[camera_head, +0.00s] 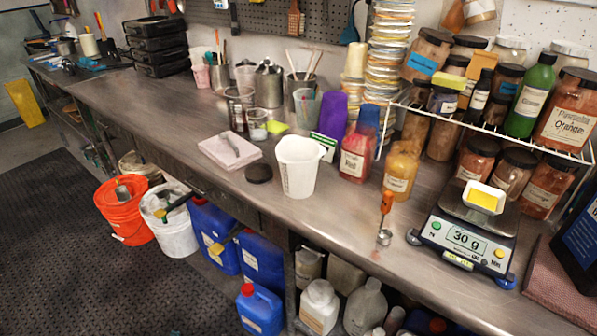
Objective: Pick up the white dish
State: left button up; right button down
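The white dish (478,208) is a small square tray holding something yellow. It sits on the metal plate of the digital scale (466,240) at the right of the workbench. The scale's display reads 30 g. The dish is slightly turned and its white rim shows around the yellow content. Neither of my grippers is in view.
A wire rack of jars (530,130) stands just behind the scale. An orange-handled tool (386,206) stands to its left. A white pitcher (298,168) and an orange-yellow jar (402,170) are farther left. A dark tablet-like device (583,248) and a pink cloth (560,282) lie right.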

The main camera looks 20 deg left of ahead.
aim_at(483, 198)
jog(key=i+j, duration=0.25)
jog(key=j, duration=0.15)
jog(key=i+j+z, duration=0.1)
jog(key=i+j, duration=0.45)
jog(key=j, duration=0.25)
jog(key=i+j+z, duration=0.1)
jog(key=i+j, duration=0.15)
jog(key=j, duration=0.15)
